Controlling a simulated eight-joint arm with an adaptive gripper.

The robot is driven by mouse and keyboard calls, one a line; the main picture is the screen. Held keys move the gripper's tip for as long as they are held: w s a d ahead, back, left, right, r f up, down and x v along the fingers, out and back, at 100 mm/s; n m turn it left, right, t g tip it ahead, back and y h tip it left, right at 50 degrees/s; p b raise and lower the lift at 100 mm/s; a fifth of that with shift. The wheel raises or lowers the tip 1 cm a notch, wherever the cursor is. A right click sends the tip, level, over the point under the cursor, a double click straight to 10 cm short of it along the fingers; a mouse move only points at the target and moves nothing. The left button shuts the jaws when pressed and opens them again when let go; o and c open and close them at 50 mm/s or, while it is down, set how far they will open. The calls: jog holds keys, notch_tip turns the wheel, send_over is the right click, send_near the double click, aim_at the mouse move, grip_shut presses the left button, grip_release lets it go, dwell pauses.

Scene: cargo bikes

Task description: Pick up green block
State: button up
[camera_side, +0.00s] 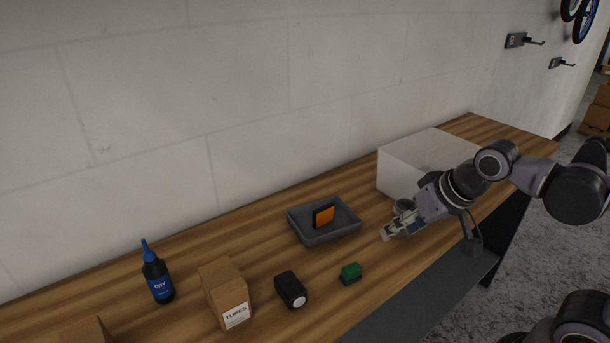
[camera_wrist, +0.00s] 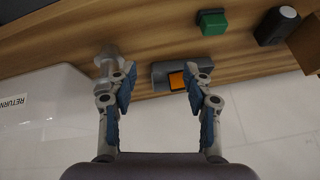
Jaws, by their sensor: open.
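The green block (camera_side: 351,272) is a small block on the wooden bench near its front edge. In the wrist view the green block (camera_wrist: 212,22) lies at the top, beyond my fingers and to the right of their middle. My gripper (camera_side: 392,230) is above the bench, to the right of the green block and apart from it in the side view. In the wrist view my gripper (camera_wrist: 159,84) has its two blue-padded fingers spread, with nothing held between them.
A grey tray (camera_side: 326,237) holds an orange and black item (camera_side: 323,215). A black cylinder (camera_side: 290,289), a "TUBES" carton (camera_side: 226,293) and a "DRY" bottle (camera_side: 157,275) stand left. A white box (camera_side: 425,158) is behind my gripper. A grey round part (camera_wrist: 108,60) lies near the left finger.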

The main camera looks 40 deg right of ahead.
jog(key=w+a+r+m+g, duration=0.2)
jog(key=a+m+g, duration=0.1)
jog(key=m, duration=0.4)
jog(key=m+g, duration=0.3)
jog(key=m, duration=0.7)
send_over(357, 265)
jog(key=shift+w+a+f, duration=0.15)
jog(key=shift+a+f, duration=0.1)
jog(key=shift+a, duration=0.05)
jog(key=shift+d+f, duration=0.15)
jog(key=shift+f, duration=2.4)
jog(key=shift+d+f, duration=0.1)
jog(key=shift+f, duration=2.4)
jog(key=c, duration=1)
